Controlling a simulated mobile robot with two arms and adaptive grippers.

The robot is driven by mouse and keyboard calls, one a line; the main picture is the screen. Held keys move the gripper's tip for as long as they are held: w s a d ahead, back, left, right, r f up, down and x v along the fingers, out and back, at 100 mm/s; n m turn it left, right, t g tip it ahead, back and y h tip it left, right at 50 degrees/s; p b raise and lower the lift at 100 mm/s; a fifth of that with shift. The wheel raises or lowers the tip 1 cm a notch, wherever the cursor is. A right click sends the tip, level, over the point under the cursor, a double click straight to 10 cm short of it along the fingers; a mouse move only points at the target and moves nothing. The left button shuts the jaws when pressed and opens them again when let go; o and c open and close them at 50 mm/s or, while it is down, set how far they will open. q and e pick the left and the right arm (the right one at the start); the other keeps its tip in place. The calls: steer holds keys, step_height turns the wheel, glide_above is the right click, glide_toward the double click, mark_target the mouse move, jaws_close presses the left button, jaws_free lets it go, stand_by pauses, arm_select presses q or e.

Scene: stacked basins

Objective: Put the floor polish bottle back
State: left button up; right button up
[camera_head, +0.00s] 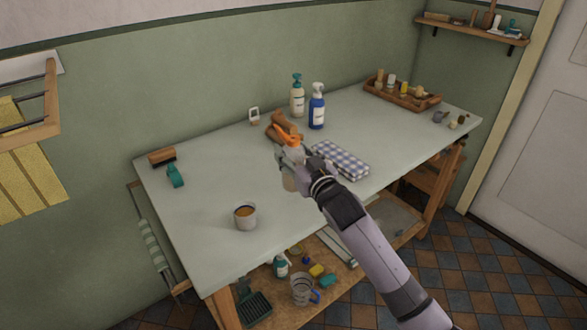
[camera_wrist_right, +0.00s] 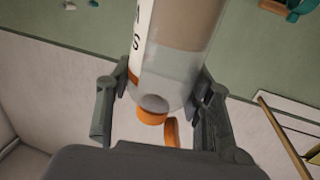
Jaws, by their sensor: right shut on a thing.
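My right gripper (camera_head: 297,158) is shut on a bottle with an orange top, the likely floor polish bottle (camera_head: 289,182), over the middle of the table. In the right wrist view the bottle (camera_wrist_right: 182,55) is pale and partly see-through, with a white label. Its orange cap (camera_wrist_right: 151,116) and an orange loop (camera_wrist_right: 171,132) lie between the two dark fingers. The label's full wording is hidden. I cannot tell whether the bottle's base touches the table. My left gripper is not in view.
A brush (camera_head: 162,156) lies at left. The table's left middle is clear. A lower shelf (camera_head: 335,285) holds several items.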

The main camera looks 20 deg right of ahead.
step_height(320, 180, down, 4)
steer(key=shift+f, duration=0.25)
steer(key=shift+f, duration=0.2)
steer(key=o, duration=1.2)
steer(key=shift+r, duration=0.1)
steer(key=s, duration=0.4)
steer(key=s+d, duration=0.1)
steer(key=s, duration=0.3)
steer(key=s+d, duration=0.1)
steer(key=s, duration=0.3)
steer(key=shift+r+b, duration=0.1)
steer(key=shift+b, duration=0.25)
